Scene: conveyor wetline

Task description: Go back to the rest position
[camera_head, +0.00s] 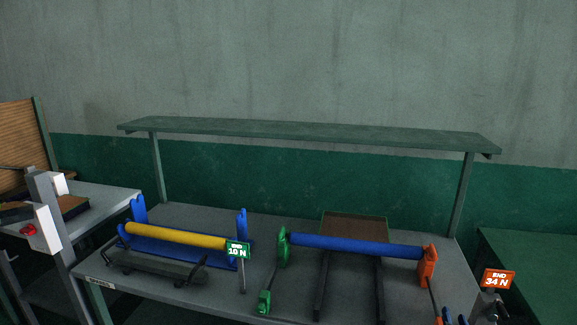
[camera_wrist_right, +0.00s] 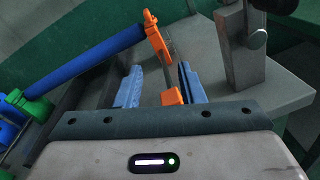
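My right gripper (camera_head: 455,318) shows at the bottom right edge of the head view, only its blue fingertips in sight. In the right wrist view its two blue fingers (camera_wrist_right: 160,68) stand apart. The orange end piece (camera_wrist_right: 168,60) of the blue roller shows between and beyond them, and I see no grip on it. The blue roller (camera_head: 355,246) lies between a green end bracket (camera_head: 282,247) and an orange one (camera_head: 429,262). My left gripper is not in view.
A yellow roller (camera_head: 175,235) sits in a blue frame at left, by a green 10 N tag (camera_head: 237,250). An orange 34 N tag (camera_head: 497,280) is at right. A green shelf (camera_head: 300,132) spans the grey table (camera_head: 210,215). A grey post (camera_wrist_right: 240,55) stands beside the right gripper.

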